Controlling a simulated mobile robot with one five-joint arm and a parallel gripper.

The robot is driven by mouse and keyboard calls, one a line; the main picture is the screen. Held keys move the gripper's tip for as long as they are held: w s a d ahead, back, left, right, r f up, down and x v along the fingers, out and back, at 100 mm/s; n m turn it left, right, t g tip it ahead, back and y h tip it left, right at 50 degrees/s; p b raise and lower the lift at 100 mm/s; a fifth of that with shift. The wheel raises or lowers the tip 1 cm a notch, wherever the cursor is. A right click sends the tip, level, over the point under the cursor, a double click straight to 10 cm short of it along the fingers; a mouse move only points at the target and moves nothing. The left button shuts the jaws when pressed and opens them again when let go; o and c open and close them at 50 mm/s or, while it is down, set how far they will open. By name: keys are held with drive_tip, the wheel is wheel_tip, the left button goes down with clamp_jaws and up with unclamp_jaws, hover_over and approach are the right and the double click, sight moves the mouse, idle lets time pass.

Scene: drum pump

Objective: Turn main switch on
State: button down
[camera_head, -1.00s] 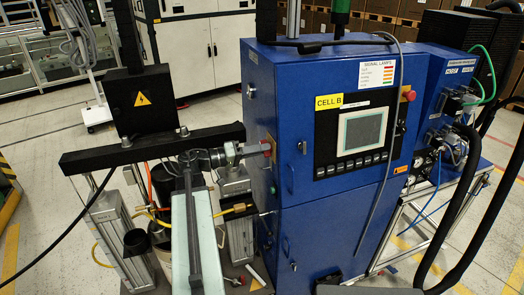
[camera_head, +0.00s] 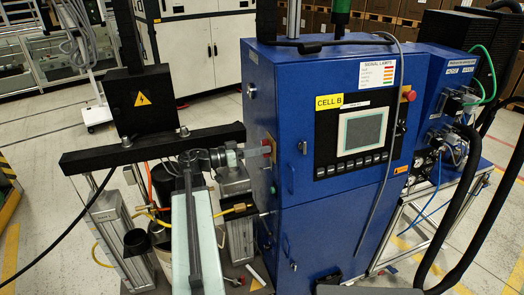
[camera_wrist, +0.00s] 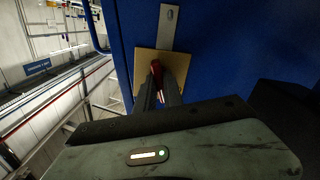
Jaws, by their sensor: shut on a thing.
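The main switch has a red handle (camera_wrist: 156,68) on a yellowish square plate (camera_wrist: 146,59). The plate is on the side of the blue cabinet (camera_wrist: 219,35). In the wrist view, my gripper (camera_wrist: 158,78) is shut on the red handle, and the fingers hide part of it. In the head view, my gripper (camera_head: 258,150) reaches the left side of the blue cabinet (camera_head: 345,215). A little of the red switch shows there. The exact angle of the handle is hard to tell.
A control panel (camera_head: 362,135) with a screen faces front on the cabinet. A black box (camera_head: 140,103) with a yellow warning sign stands behind my arm.

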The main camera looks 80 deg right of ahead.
drive_tip(key=shift+m, duration=2.1)
drive_tip(key=c, duration=1.3)
unclamp_jaws()
drive_tip(key=v, duration=0.9)
drive_tip(key=shift+r, duration=0.1)
